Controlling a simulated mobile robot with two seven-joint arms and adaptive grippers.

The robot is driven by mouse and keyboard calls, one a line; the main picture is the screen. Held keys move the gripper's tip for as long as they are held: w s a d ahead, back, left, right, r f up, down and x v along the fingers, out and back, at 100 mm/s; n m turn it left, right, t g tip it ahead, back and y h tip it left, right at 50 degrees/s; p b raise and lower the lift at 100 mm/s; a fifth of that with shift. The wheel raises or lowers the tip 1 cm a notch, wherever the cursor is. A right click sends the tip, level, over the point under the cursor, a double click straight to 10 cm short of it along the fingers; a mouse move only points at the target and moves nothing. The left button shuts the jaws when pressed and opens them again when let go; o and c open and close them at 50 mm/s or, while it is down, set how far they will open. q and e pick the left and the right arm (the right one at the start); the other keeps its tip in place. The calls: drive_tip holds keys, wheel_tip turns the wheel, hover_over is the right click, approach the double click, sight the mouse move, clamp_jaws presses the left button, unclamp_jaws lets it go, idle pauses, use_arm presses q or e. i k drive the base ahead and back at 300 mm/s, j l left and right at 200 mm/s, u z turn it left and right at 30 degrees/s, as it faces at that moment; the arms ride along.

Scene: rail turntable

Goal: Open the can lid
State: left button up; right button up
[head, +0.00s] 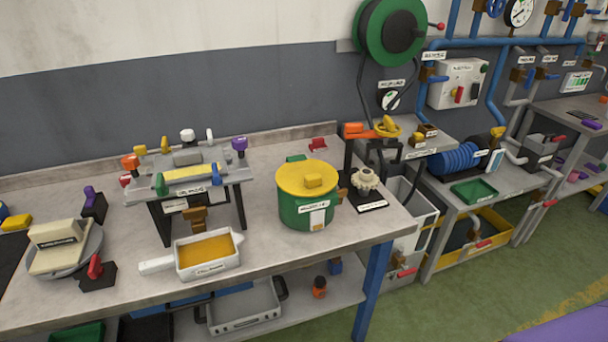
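The can (293,213) is a round green container with a white label on its front. It stands upright on the workbench, right of the middle of the bench. Its yellow lid (292,176) sits on top and covers the opening, with a small raised yellow block as a handle (313,181). The inside of the can is hidden. Neither of my grippers shows in the head view.
Left of the can stand a tray of orange-yellow material (207,254) and a raised stand with coloured knobs (187,174). Close on its right is an upright device with a pale gear (367,182). Bare bench top (265,262) lies in front of the can.

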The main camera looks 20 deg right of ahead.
sight(310, 177)
drive_tip(key=j+z, duration=0.1)
drive_tip(key=z, duration=0.6)
